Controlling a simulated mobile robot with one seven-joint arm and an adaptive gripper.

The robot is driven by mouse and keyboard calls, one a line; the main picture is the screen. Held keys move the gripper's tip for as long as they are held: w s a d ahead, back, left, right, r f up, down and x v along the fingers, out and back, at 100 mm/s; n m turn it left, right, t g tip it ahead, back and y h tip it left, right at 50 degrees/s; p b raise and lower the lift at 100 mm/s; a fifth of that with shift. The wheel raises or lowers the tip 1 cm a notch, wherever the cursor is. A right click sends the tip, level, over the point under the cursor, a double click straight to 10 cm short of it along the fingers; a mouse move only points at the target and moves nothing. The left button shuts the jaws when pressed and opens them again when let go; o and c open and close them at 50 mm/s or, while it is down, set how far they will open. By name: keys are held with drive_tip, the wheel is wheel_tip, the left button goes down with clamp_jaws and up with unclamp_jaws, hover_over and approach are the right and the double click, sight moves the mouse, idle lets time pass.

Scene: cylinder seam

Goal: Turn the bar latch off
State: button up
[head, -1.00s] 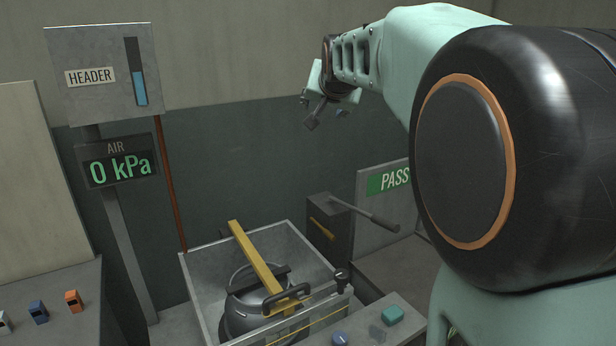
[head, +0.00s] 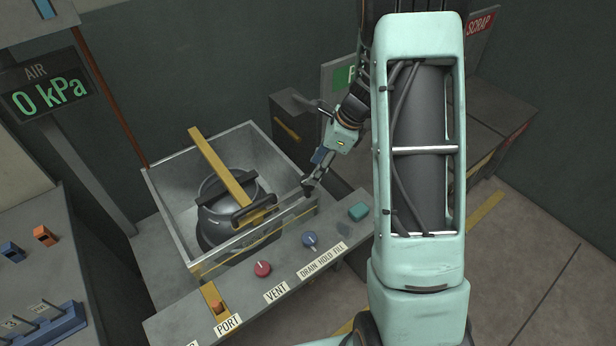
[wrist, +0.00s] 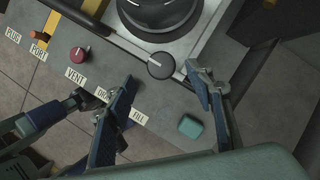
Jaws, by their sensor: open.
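A yellow bar (head: 222,166) lies across the dark round vessel (head: 212,227) in the open metal tank (head: 165,205). A black handle (head: 255,210) sits at the bar's near end. A round black knob (wrist: 161,66) with a white line, apparently the bar latch, is at the tank's corner. My gripper (wrist: 160,73) is open, its fingertips on either side of this knob in the wrist view. Contact cannot be told.
The front panel carries a red knob (head: 262,268), a blue knob (head: 310,240) and a teal button (head: 358,211), close to my gripper. An air display (head: 48,95) reads 0 kPa. A grey box with a lever (head: 290,125) stands behind.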

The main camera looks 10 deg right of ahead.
sight(308, 188)
drive_tip(key=x, duration=0.6)
drive_tip(key=shift+w+f, duration=0.1)
drive_tip(key=shift+f, duration=0.2)
drive_tip(key=c, duration=1.2)
drive_tip(key=shift+o, duration=0.2)
